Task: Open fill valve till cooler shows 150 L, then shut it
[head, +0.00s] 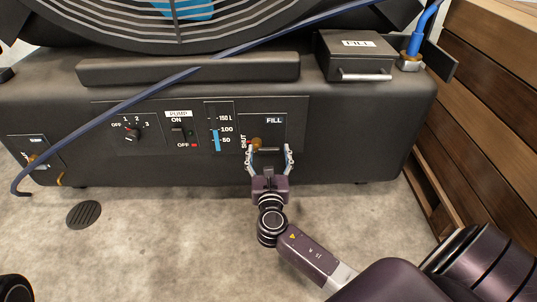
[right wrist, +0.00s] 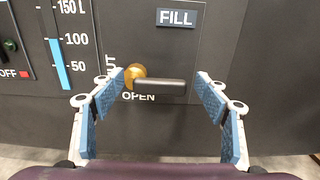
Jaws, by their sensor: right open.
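The fill valve has a brass hub (right wrist: 134,76) and a dark lever (right wrist: 162,87) that lies level, pointing right, under the FILL label (right wrist: 177,18). OPEN is printed below the hub, and SHUT runs up its left side, partly hidden. In the head view the hub (head: 256,144) is on the cooler's front panel. The level gauge (head: 217,138) shows a blue column up to about the 100 mark, below 150 L. My right gripper (head: 268,153) is open, its blue-padded fingers on either side of the lever, apart from it. My left gripper is out of view.
The pump switch (head: 178,133) and a rotary knob (head: 132,133) sit left of the gauge. A blue strap (head: 130,106) crosses the cooler's front. A lidded fill box (head: 355,55) is on top at right. Wooden slats (head: 495,90) stand at the right. The concrete floor in front is mostly clear.

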